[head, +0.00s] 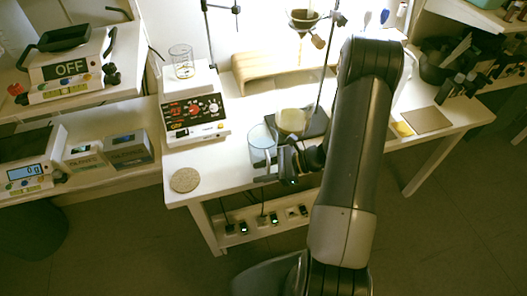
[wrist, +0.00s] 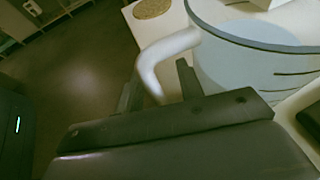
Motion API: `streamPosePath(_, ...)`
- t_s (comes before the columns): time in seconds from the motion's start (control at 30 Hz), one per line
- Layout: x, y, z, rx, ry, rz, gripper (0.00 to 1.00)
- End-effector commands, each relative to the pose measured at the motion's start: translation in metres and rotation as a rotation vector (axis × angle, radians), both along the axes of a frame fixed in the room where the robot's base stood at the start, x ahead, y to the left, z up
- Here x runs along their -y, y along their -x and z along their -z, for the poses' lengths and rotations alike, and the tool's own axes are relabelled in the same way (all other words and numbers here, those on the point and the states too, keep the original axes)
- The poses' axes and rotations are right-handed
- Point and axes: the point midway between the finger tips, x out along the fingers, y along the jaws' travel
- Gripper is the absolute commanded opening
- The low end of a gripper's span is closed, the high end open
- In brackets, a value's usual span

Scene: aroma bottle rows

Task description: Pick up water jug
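The water jug (head: 262,142) is a clear, bluish vessel standing upright near the front edge of the white table. In the wrist view the jug (wrist: 245,60) fills the upper right, and its pale curved handle (wrist: 170,48) points toward my gripper. My gripper (wrist: 158,78) is open, with one dark finger on each side of the handle's lower end. Small gaps seem to show between fingers and handle. In the head view my gripper (head: 283,163) is right beside the jug, and my arm hides part of the table behind it.
A dark plate with a yellowish beaker (head: 292,121) stands just behind my gripper. A hotplate (head: 195,110) with a beaker is to the left, and a round cork mat (head: 185,180) lies at the front left corner. A wooden stand (head: 270,70) is behind.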

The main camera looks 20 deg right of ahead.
Motion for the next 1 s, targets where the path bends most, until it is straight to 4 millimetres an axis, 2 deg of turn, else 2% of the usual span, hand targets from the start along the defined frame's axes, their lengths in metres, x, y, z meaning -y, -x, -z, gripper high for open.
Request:
streamPosePath(0.07, 0.0002, 0.0001, -0.0001, 0.000, 0.000, 0.000, 0.36)
streamPosePath(0.5, 0.0003, 0.0003, -0.0002, 0.000, 0.000, -0.001, 0.00)
streamPosePath(1.0, 0.0003, 0.0001, -0.0007, 0.001, -0.001, 0.000, 0.00)
